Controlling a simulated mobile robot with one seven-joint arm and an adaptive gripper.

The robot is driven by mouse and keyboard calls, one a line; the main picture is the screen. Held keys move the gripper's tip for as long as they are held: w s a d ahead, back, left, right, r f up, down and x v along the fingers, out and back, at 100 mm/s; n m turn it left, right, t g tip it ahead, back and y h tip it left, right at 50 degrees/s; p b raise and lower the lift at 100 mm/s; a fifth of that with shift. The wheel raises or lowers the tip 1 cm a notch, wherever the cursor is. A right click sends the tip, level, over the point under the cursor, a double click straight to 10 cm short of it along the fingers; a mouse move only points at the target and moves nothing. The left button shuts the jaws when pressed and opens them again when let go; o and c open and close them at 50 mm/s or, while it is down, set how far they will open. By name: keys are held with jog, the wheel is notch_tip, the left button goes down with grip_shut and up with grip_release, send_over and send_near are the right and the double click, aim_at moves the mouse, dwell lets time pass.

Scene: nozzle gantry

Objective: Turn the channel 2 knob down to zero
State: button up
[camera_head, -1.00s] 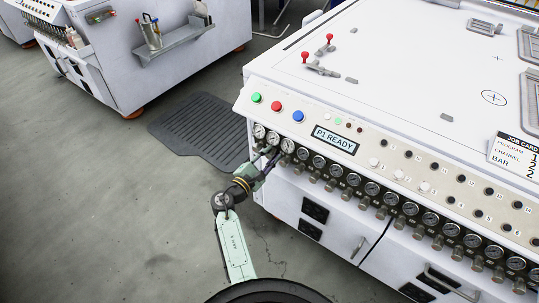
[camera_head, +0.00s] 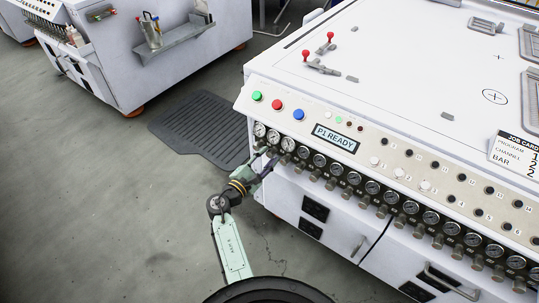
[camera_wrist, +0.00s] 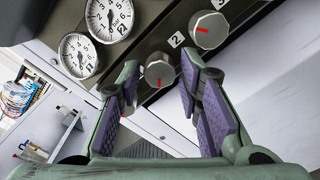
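The channel 2 knob (camera_wrist: 158,68) is a round grey knob with a red mark, beside the label 2 in the wrist view. Its red mark points toward the bottom of that picture. My gripper (camera_wrist: 160,84) is open, with one purple-padded finger on each side of this knob. Gaps show between the knob and the fingers. In the head view my gripper (camera_head: 264,166) is at the left end of the knob row and hides knobs there. Two pressure gauges, one upper (camera_wrist: 110,16) and one lower (camera_wrist: 78,55), show left of the knob.
A neighbouring knob (camera_wrist: 210,30) with a red mark sits close to my right finger, near label 3. The row of gauges and knobs runs right along the white machine (camera_head: 400,90). A display (camera_head: 335,138) reads P1 READY. A job card (camera_head: 514,155) lists channel 2.

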jog(key=v, duration=1)
